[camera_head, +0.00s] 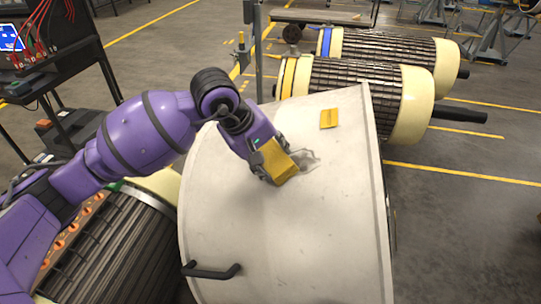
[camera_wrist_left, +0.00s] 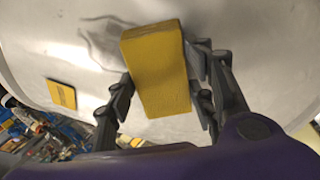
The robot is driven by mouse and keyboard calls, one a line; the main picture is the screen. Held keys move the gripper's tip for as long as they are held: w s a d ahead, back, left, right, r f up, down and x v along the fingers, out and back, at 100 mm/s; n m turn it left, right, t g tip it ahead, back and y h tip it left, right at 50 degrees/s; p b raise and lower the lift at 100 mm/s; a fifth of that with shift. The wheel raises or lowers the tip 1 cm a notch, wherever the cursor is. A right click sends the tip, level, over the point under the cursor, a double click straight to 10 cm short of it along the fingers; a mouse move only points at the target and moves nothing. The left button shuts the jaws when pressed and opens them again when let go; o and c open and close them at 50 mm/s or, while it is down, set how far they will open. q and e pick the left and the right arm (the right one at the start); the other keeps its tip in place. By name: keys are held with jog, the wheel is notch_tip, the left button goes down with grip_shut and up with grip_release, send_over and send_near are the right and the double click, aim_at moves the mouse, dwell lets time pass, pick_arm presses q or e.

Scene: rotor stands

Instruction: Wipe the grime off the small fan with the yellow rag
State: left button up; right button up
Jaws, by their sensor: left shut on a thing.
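The fan shows as a big white curved casing (camera_head: 270,235), with a handle on its lower left side. A grey smudge of grime (camera_head: 309,161) is on its surface; it also shows in the left wrist view (camera_wrist_left: 95,38). My left gripper (camera_head: 268,162) is shut on the yellow rag (camera_head: 283,163), which looks like a thick block in the left wrist view (camera_wrist_left: 155,75). The rag is at the casing beside the grime and covers part of it. Whether it presses on the surface I cannot tell. My right gripper is not in view.
A flat yellow plate or label (camera_head: 329,118) is on the casing, above the smudge. Rotors with cream ends (camera_head: 415,105) lie behind, and another dark rotor (camera_head: 120,245) is at lower left under my arm. A dark rack with red cables (camera_head: 60,50) stands at upper left.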

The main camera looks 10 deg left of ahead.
aim_at(287, 157)
pick_arm(q)
jog(key=shift+d+r, duration=0.35)
jog(key=shift+d, duration=0.5)
jog(key=shift+d+r, duration=0.35)
jog(key=shift+d, duration=0.45)
jog(key=shift+d+r+p, duration=0.15)
jog(key=shift+d+r, duration=0.1)
jog(key=shift+d, duration=0.5)
jog(key=shift+d+r+p, duration=0.15)
jog(key=shift+d+r, duration=0.05)
jog(key=shift+d, duration=0.55)
jog(key=shift+d+r, duration=0.25)
jog(key=shift+d, duration=0.4)
jog(key=shift+d+r, duration=0.2)
jog(key=shift+d, duration=0.4)
jog(key=shift+d+r, duration=0.15)
jog(key=shift+d, duration=0.4)
jog(key=shift+a, duration=0.1)
